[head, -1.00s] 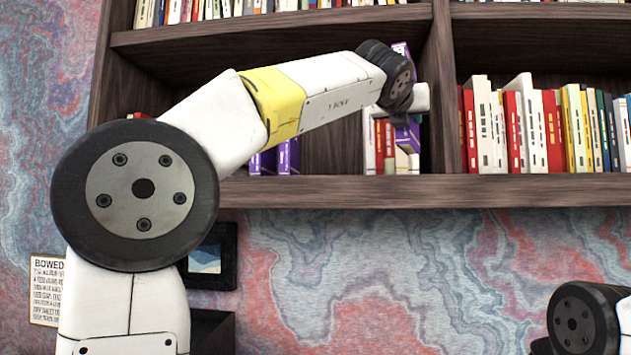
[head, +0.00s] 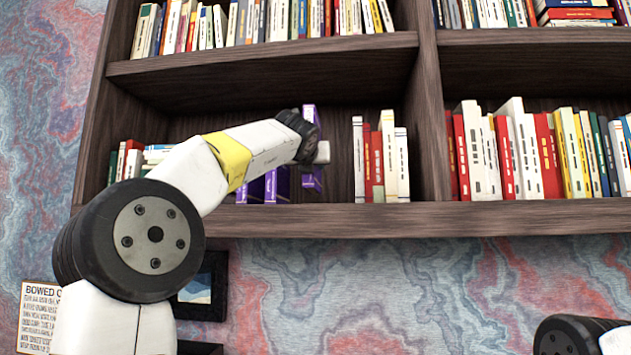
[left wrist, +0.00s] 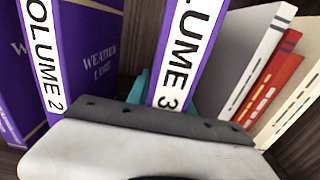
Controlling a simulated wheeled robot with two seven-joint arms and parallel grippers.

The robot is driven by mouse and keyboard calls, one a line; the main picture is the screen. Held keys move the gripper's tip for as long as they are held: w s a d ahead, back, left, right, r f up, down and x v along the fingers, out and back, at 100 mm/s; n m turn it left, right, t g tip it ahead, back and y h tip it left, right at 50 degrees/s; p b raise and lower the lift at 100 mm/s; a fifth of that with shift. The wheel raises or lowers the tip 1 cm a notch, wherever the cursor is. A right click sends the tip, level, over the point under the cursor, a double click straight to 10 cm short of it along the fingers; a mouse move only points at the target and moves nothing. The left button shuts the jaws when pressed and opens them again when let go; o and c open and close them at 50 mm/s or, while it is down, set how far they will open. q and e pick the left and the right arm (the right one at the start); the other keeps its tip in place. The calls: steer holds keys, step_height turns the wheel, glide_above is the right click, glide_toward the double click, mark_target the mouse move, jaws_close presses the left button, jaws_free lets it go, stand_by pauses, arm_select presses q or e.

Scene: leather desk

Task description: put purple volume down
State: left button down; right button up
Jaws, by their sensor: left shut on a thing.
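My left gripper (head: 322,153) is shut on a purple volume (head: 311,178), which stands roughly upright at the middle shelf. In the left wrist view this book (left wrist: 185,50) has a white label reading "LUME 3", and its lower part is hidden by my gripper. Teal finger parts (left wrist: 138,88) show beside it. Two other purple volumes (head: 270,186) stand to its left, partly hidden by my arm. The wrist view shows one of them labelled "OLUME 2" (left wrist: 45,55), with a gap between it and the held book. I cannot tell whether the held book touches the shelf.
White and red books (head: 388,160) stand right of the held book, with bare shelf between. The shelf's front edge (head: 400,217) runs below. An upright divider (head: 430,120) separates the right compartment of books (head: 540,150). More books (head: 130,160) are at the left.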

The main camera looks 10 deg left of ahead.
mark_target(312, 183)
arm_select(q)
steer(key=shift+w+a+f, duration=0.95)
steer(key=shift+a+f, duration=0.05)
steer(key=shift+f, duration=0.75)
steer(key=shift+f, duration=0.1)
steer(key=c, duration=1.1)
jaws_free()
steer(key=shift+w+f, duration=0.1)
steer(key=shift+s, duration=0.2)
steer(key=s, duration=1.1)
steer(key=shift+s, duration=0.35)
